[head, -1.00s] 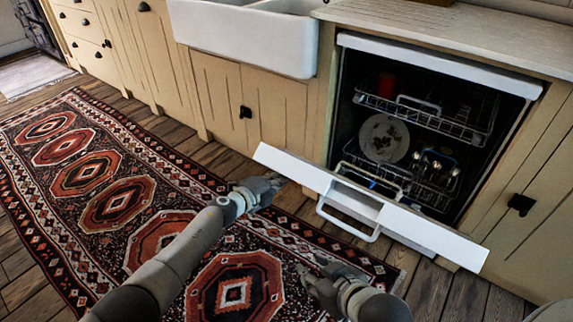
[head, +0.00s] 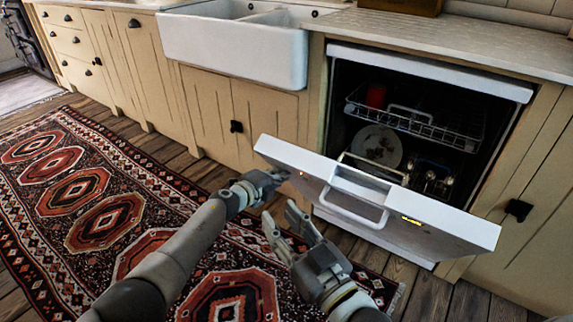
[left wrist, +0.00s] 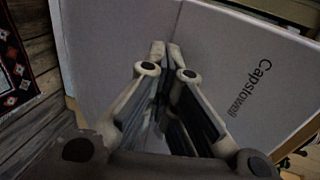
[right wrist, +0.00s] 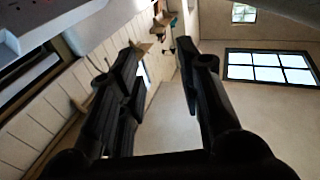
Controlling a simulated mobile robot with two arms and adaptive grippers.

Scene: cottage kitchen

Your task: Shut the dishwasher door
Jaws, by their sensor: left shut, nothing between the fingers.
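The white dishwasher door (head: 420,222) is partly open, tilted outward in front of the dishwasher opening, with its handle (head: 352,208) facing me. My left gripper (head: 284,174) is shut and empty at the outer face of the door near its left end. In the left wrist view its fingertips (left wrist: 166,46) meet in front of the pale door panel (left wrist: 235,75) with printed lettering; I cannot tell if they touch. My right gripper (head: 277,220) is open and empty, left of and below the handle. Its spread fingers show in the right wrist view (right wrist: 165,70).
Inside the dishwasher, the upper rack (head: 425,128) holds a red cup (head: 376,95); a plate (head: 377,146) stands in the lower area. The patterned rug (head: 105,222) covers the floor at left. A white sink (head: 235,45) and cabinets adjoin the dishwasher.

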